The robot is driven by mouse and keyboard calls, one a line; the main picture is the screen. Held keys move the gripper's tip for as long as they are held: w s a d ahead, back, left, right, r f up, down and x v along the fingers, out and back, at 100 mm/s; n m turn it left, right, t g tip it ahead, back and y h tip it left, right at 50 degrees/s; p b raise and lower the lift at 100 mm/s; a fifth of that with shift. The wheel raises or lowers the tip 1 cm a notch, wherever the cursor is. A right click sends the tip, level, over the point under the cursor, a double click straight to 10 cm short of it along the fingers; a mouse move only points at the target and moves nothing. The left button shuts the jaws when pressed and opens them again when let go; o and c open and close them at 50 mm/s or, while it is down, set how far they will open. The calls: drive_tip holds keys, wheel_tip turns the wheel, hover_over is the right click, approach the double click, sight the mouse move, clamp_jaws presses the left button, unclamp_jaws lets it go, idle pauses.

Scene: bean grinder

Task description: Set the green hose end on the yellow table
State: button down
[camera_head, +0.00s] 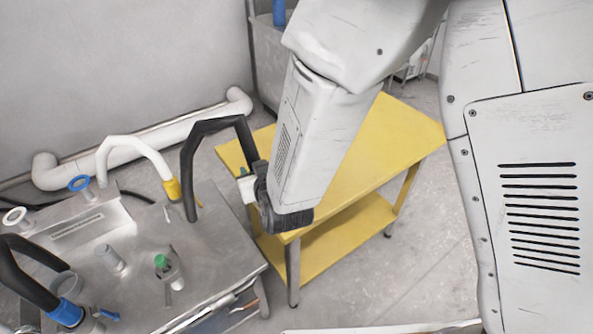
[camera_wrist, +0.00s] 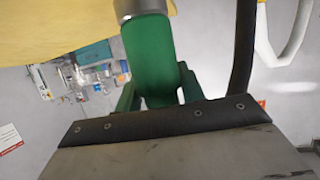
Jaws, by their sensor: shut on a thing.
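The green hose end (camera_wrist: 150,58) is a green cylinder with a metal collar, in the middle of the wrist view. My gripper (camera_wrist: 158,92) is shut on it, with a green finger on each side. In the head view my gripper (camera_head: 254,186) is at the near-left edge of the yellow table (camera_head: 392,128), which has a bare top and a lower shelf. The black hose (camera_head: 214,126) arches from the metal bench to my gripper. There the hose end is mostly hidden. The table top also shows in the wrist view (camera_wrist: 50,24). I cannot tell whether the hose end touches it.
A metal bench (camera_head: 225,235) stands left of the table. It carries a white hose with a yellow end (camera_head: 172,189), a black hose with a blue end (camera_head: 66,312) and a small green-topped part (camera_head: 161,262). A white pipe (camera_head: 140,145) runs along the wall.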

drive_tip(key=w+d+f, duration=0.4)
drive_tip(key=w+d, duration=0.5)
drive_tip(key=w, duration=0.2)
drive_tip(key=shift+d+f, duration=0.25)
drive_tip(key=shift+f, duration=0.15)
drive_tip(key=shift+f, duration=0.15)
drive_tip(key=c, duration=0.9)
unclamp_jaws()
drive_tip(key=shift+o, duration=0.2)
